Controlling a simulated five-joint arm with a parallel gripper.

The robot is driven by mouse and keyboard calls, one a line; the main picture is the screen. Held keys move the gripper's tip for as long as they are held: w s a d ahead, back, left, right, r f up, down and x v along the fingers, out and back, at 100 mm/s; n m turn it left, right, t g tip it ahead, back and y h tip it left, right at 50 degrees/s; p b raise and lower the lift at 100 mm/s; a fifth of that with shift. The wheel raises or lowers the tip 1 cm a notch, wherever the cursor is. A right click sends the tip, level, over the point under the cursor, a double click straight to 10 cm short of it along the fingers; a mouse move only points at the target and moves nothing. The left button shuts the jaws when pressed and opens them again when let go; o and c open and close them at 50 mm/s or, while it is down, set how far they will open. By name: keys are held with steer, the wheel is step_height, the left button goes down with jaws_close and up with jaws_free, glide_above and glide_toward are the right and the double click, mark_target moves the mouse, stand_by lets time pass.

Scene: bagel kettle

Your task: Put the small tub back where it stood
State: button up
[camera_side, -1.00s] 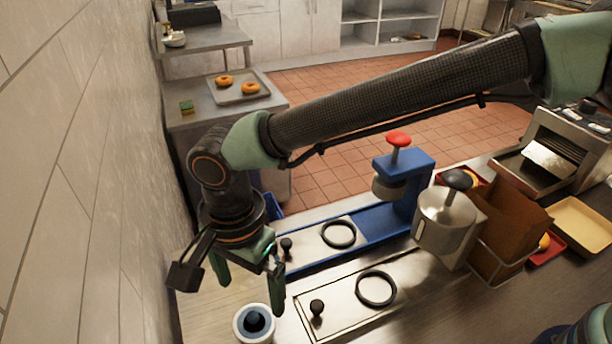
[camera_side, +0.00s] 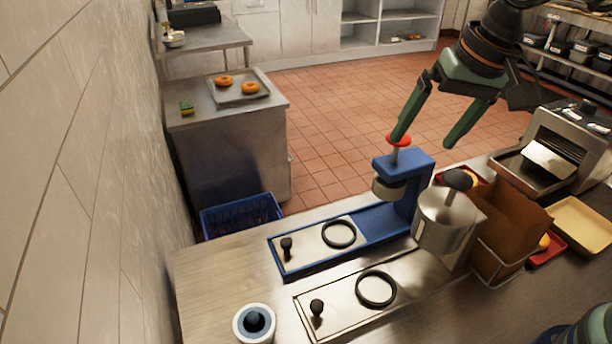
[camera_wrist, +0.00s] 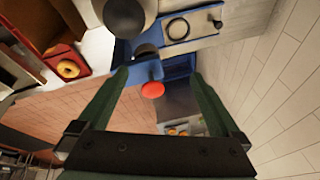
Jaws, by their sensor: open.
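The small tub (camera_side: 241,331), white and round with a blue top and a dark knob, stands upright on the counter at the lower left of the side view. I do not make it out in the wrist view. My gripper (camera_side: 423,142) is open and empty, raised above the counter's far edge, well up and right of the tub. In the wrist view my gripper (camera_wrist: 160,75) shows its two green fingers spread wide with nothing between the tips.
A blue press (camera_side: 411,172) with a red knob (camera_side: 399,139) stands near my fingers.

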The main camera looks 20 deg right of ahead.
steer(key=s+d+f+n+t+h, duration=0.1)
steer(key=s+d, duration=0.4)
steer(key=d, duration=0.6)
steer(key=n+t, duration=0.1)
steer(key=n, duration=0.1)
steer(key=shift+s+n, duration=0.3)
steer(key=shift+s, duration=0.1)
